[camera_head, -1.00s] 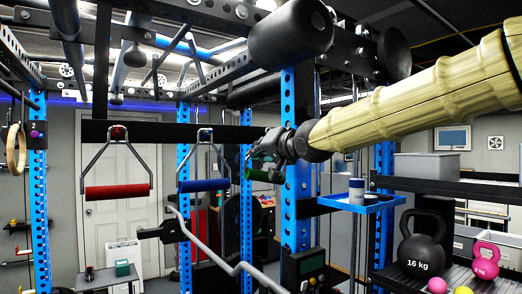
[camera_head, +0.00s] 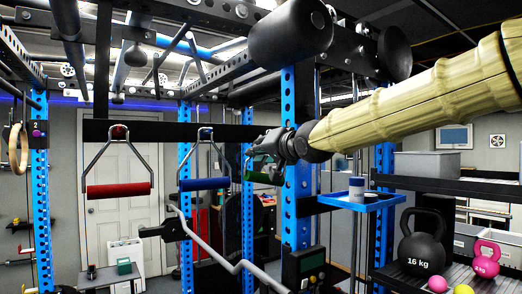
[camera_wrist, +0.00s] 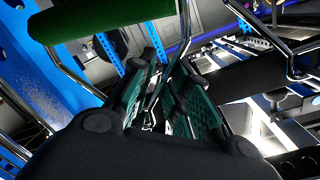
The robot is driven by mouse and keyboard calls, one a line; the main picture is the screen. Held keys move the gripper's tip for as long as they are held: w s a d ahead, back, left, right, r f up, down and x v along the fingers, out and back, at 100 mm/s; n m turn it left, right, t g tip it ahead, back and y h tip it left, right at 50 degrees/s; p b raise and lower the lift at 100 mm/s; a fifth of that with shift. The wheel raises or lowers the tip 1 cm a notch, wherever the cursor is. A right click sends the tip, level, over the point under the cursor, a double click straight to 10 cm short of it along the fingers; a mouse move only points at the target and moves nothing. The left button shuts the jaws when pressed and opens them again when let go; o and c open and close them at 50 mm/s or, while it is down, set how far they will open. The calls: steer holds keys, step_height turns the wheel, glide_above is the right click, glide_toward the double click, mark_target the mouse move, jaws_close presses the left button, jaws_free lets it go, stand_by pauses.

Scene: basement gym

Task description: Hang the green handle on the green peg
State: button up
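The green handle has a green grip (camera_head: 262,177) and a metal frame, and it hangs under my gripper (camera_head: 266,147) in the head view. In the wrist view the green grip (camera_wrist: 115,18) crosses the top left, and its metal rods run down towards the fingers. My gripper (camera_wrist: 165,95) has teal finger pads close together around the metal frame, so it appears shut on the handle's frame end. The gripper is in front of the right end of the black crossbar (camera_head: 165,132). I cannot make out the green peg; my gripper may hide it.
A red handle (camera_head: 118,191) and a blue handle (camera_head: 204,184) hang from the crossbar to the left. A blue rack upright (camera_head: 297,205) stands just right of my gripper. Kettlebells (camera_head: 422,240) stand at lower right.

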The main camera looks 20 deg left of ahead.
steer(key=shift+w+a+f, duration=0.1)
steer(key=shift+a+f, duration=0.1)
steer(key=shift+a, duration=0.35)
steer(key=shift+d, duration=0.15)
